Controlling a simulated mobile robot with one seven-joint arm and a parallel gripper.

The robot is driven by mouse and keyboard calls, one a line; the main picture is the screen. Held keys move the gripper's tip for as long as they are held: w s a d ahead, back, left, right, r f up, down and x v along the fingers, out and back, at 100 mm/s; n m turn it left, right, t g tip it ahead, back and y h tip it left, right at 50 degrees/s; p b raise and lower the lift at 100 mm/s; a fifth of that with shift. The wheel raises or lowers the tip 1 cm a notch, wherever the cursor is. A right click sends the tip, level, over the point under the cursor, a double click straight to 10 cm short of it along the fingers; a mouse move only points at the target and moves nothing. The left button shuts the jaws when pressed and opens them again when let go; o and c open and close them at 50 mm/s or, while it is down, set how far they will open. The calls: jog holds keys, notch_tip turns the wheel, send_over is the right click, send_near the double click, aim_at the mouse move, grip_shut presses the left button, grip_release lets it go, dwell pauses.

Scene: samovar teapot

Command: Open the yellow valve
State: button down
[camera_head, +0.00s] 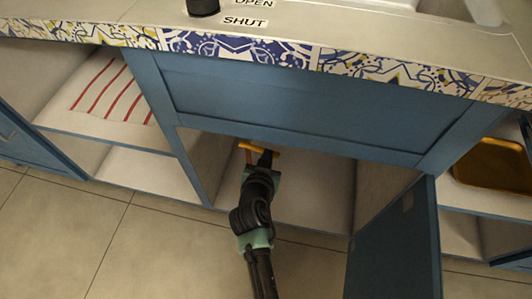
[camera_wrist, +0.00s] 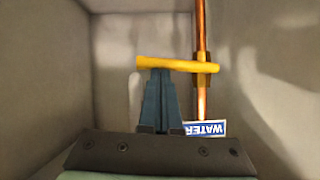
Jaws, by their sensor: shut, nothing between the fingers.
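The yellow valve (camera_wrist: 175,65) is a bar-shaped handle inside the open cabinet under the counter. In the wrist view it lies nearly level, its right end at a vertical copper pipe (camera_wrist: 201,30). In the head view the valve (camera_head: 262,147) shows as a small yellow bar at the end of my arm. My gripper (camera_wrist: 160,72) is shut, with its fingertips at the left half of the handle, just below or against it. I cannot tell whether they touch. A blue and white WATER label (camera_wrist: 206,128) sits by the pipe, partly hidden by my gripper.
The cabinet's blue door (camera_head: 395,245) hangs open on the right. Pale side walls close in the cabinet space, and a blue panel (camera_head: 300,95) spans above it. SHUT and OPEN labels (camera_head: 246,22) lie on the countertop. A yellow tray (camera_head: 490,163) is in the right compartment.

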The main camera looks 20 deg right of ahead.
jog(key=w+a+f+m+t+y+b, duration=0.1)
jog(key=f+m+b, duration=0.3)
jog(key=b, duration=0.4)
jog(key=w+a+f+m+t+y+b, duration=0.1)
jog(key=a+f+m+t+y+b, duration=0.2)
jog(key=b, duration=0.4)
jog(key=shift+w+f+m+t+b, duration=0.35)
jog(key=shift+f+m+t, duration=0.2)
jog(key=shift+f, duration=0.75)
jog(key=shift+s+d+f, duration=0.1)
